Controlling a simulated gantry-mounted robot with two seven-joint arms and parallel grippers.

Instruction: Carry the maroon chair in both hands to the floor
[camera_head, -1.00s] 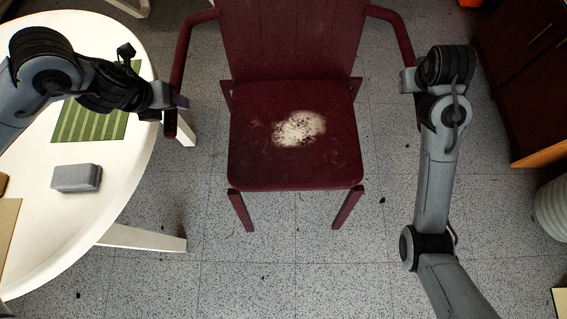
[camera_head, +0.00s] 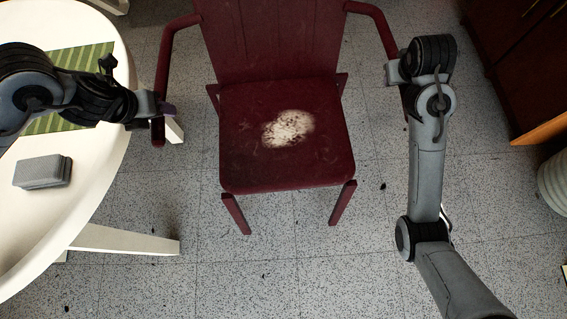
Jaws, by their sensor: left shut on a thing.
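The maroon chair (camera_head: 285,170) is in the middle of the head view, seen from above, with its backrest toward the top edge. A pale worn patch marks its seat. My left gripper (camera_head: 160,108) is shut on the front end of the chair's left armrest (camera_head: 162,75). My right gripper (camera_head: 391,73) is at the front end of the right armrest (camera_head: 378,22). Its fingers are mostly hidden by my wrist, so I cannot see how they sit. The front legs show below the seat; whether they touch the floor (camera_head: 300,270) is unclear.
A white round table (camera_head: 95,190) stands at the left, close to my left gripper, with a green striped mat (camera_head: 45,125) and a grey block (camera_head: 42,172) on it. A dark cabinet (camera_head: 515,60) is at the upper right. Floor in front of the chair is clear.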

